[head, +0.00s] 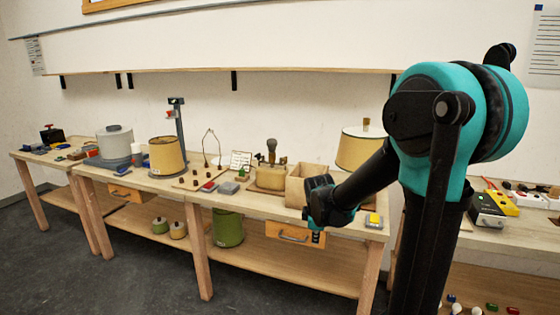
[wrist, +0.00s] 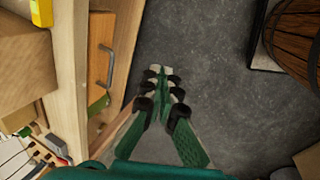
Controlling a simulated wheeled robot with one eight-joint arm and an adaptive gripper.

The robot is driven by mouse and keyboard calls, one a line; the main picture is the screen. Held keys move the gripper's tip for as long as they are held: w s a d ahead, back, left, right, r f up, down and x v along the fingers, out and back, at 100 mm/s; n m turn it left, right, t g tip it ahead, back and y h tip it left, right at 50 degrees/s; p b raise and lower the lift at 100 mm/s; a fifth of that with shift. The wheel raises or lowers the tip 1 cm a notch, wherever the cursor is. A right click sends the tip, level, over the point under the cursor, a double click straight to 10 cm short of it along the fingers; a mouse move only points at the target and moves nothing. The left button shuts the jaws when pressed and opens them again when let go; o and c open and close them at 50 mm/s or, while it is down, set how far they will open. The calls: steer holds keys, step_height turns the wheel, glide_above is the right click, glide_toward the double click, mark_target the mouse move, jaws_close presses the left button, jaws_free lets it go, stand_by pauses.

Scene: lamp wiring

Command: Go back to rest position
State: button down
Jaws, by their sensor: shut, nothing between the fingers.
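My gripper (wrist: 161,80) is shut and empty in the wrist view, with its green fingers meeting at the tips above the dark grey floor. In the head view my gripper (head: 317,237) hangs at the front edge of the workbench (head: 255,203), near its right end. My arm is bent and reaches left and down from my shoulder.
A wooden box (head: 304,184) stands just behind my gripper, and a yellow item (head: 374,220) lies at the bench corner. A drawer (head: 290,233) is below the bench edge. The wrist view shows a barrel (wrist: 295,40) at right, with clear floor between.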

steer(key=s+d+f+m, duration=0.2)
steer(key=s+d+m, duration=0.1)
steer(key=s+m, duration=0.4)
steer(key=s+d+f+m, duration=0.2)
steer(key=s+d+m, duration=0.2)
steer(key=s+m, duration=0.4)
steer(key=s, duration=0.5)
steer(key=shift+s+f+y, duration=0.15)
steer(key=shift+f+y, duration=0.15)
steer(key=shift+f, duration=0.05)
